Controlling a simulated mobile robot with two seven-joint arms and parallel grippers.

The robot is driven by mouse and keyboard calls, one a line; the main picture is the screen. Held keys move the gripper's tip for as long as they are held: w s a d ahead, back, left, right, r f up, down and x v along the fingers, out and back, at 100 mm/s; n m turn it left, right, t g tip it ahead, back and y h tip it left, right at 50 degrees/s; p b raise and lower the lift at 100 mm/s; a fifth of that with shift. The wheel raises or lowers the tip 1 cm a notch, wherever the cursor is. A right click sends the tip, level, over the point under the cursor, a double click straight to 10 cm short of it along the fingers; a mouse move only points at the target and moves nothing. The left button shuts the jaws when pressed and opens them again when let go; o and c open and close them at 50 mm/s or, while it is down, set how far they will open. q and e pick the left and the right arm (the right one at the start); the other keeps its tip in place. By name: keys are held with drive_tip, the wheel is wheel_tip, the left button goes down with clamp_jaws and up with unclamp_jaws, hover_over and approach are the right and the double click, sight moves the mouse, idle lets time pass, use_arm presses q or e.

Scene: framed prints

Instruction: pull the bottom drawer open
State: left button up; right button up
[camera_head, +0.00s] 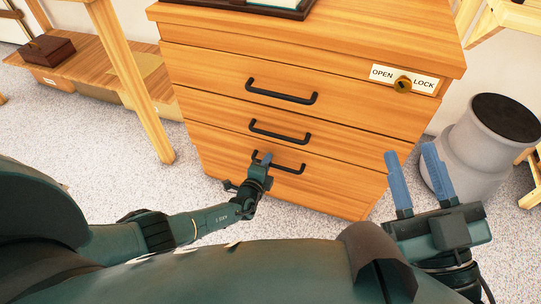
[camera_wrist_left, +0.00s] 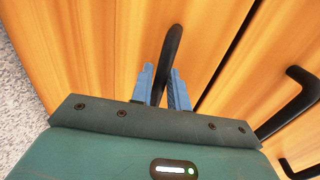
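The wooden cabinet has stacked drawers with black bar handles. The bottom drawer (camera_head: 325,185) looks flush with the front. Its black handle (camera_head: 292,169) shows in the head view, and it also shows in the left wrist view (camera_wrist_left: 174,42). My left gripper (camera_head: 263,160) is at the left part of this handle. In the left wrist view its blue fingers (camera_wrist_left: 161,80) lie close along both sides of the bar and appear shut on it. My right gripper (camera_head: 412,168) is open and empty, to the right of the cabinet front.
The middle drawer handle (camera_head: 280,135) and upper drawer handle (camera_head: 282,97) are above. An OPEN/LOCK plate (camera_head: 382,73) with a round lock is at the upper right. A grey bin (camera_head: 465,150) stands right of the cabinet, a wooden table leg (camera_head: 140,90) left. Speckled floor lies in front.

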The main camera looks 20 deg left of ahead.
use_arm(q)
drive_tip(key=shift+c, duration=0.3)
clamp_jaws()
idle(0.3)
